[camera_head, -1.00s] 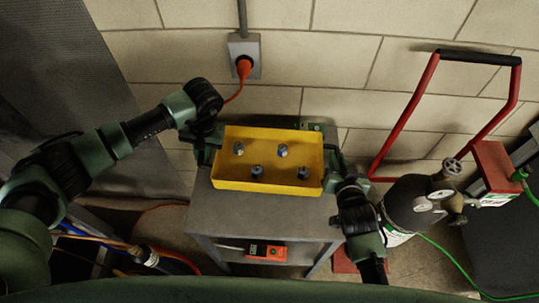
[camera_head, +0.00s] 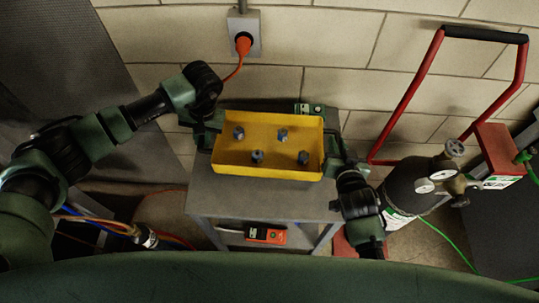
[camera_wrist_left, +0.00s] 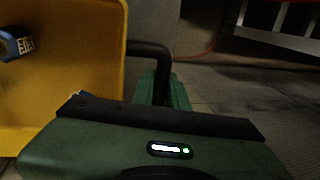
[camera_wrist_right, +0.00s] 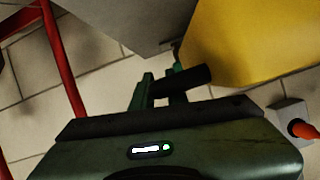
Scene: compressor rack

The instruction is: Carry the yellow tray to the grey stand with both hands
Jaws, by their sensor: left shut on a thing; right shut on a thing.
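The yellow tray (camera_head: 265,171) holds several dark bolt-like parts, all upright. It is over the back part of the grey stand (camera_head: 262,200) in the head view; I cannot tell whether it touches the top. My left gripper (camera_head: 208,134) is shut on the black handle at the tray's left end, and this handle shows in the left wrist view (camera_wrist_left: 152,50). My right gripper (camera_head: 338,160) is shut on the handle at the right end, and that handle shows in the right wrist view (camera_wrist_right: 190,80). The tray looks roughly level.
An orange plug (camera_head: 243,44) sits in a wall outlet behind the stand. A red hand truck (camera_head: 410,97) and a gas cylinder (camera_head: 408,190) stand to the right. An orange device (camera_head: 266,234) lies on the stand's lower shelf. Hoses lie on the lower left.

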